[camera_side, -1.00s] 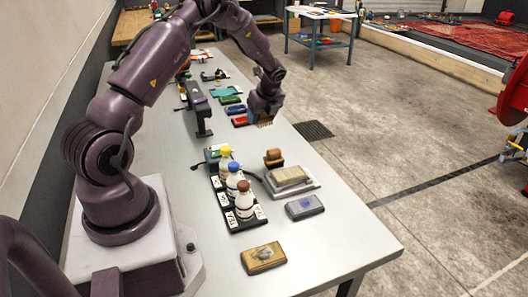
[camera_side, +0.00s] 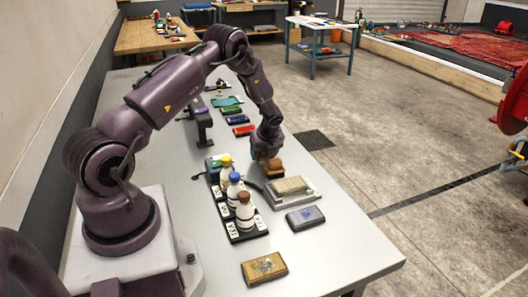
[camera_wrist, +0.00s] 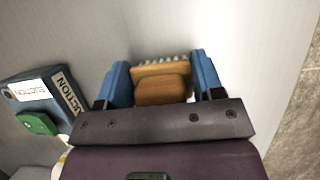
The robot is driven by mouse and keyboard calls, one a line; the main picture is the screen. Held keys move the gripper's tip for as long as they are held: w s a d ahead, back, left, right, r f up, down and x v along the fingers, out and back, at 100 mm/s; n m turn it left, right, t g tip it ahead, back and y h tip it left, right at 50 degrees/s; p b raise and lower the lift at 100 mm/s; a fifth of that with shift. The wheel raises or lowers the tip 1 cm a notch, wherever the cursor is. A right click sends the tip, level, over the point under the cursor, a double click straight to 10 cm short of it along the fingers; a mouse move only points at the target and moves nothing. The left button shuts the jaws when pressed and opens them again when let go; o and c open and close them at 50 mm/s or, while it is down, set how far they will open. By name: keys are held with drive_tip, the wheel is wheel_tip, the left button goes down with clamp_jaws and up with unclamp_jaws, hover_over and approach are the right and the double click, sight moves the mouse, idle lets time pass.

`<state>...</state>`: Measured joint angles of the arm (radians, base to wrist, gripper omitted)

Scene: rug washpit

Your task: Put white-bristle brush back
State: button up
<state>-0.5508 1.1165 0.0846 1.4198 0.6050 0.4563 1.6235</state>
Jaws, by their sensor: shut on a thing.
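My gripper (camera_wrist: 160,70) is shut on the white-bristle brush (camera_wrist: 162,92), which sits between its two blue fingers in the wrist view. The brush has an orange-brown wooden body with a raised grip, and pale bristles show along its far edge.
Capped bottles in a labelled black rack (camera_side: 240,235) stand left and nearer. A grey tray with a tan block (camera_side: 290,186), a grey-blue block (camera_side: 305,218) and a yellow-brown block (camera_side: 264,268) lie nearer. Red (camera_side: 245,130), blue and green pieces lie behind. A SUCTION-labelled box (camera_wrist: 40,90) is left.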

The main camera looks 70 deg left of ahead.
drive_tip(key=o, duration=0.9)
drive_tip(key=shift+f, duration=0.1)
